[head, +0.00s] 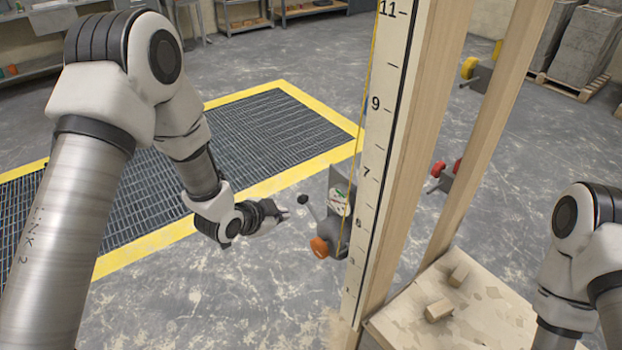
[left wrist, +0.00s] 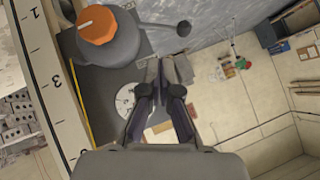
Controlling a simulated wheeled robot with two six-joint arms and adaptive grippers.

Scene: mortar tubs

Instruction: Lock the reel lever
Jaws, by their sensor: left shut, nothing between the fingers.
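The reel (head: 330,235) is a grey drum with an orange knob (head: 320,247), mounted low beside the tall ruled post. Its lever (head: 310,208) is a thin rod ending in a dark ball, tilted up to the left in the head view. My left gripper (head: 284,214) is shut and empty, just left of the lever and apart from it. In the left wrist view the fingertips (left wrist: 165,75) are below the lever's ball (left wrist: 183,28); the reel (left wrist: 110,45) is at upper left. A round pale dial (left wrist: 125,100) is partly behind the fingers. My right gripper is out of view.
The ruled post (head: 376,150) stands close right of the reel, with a yellow line along it. A wooden board (head: 490,310) with small blocks lies at lower right. A yellow-edged floor grating (head: 260,130) lies behind my left arm.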

